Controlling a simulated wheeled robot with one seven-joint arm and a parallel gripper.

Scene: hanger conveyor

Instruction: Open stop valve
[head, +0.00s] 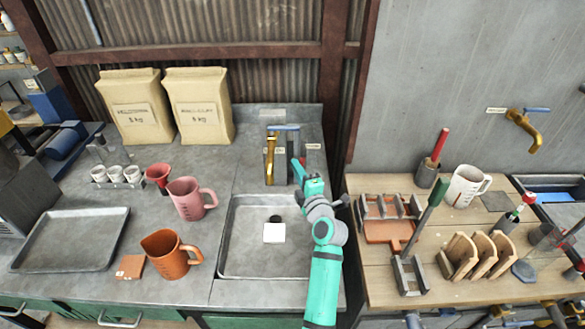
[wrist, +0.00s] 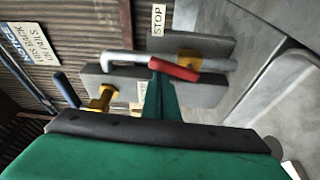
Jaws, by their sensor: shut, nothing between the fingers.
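In the head view my gripper (head: 296,164) is behind the sink, right of the brass tap (head: 270,160), and the valve is mostly hidden there.
The sink (head: 228,240) has a white square (head: 274,233) in it. A pink jug (head: 190,199) and an orange jug (head: 170,254) stand to its left. A wooden bench (head: 440,290) with racks and a white jug (head: 467,187) is at right.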

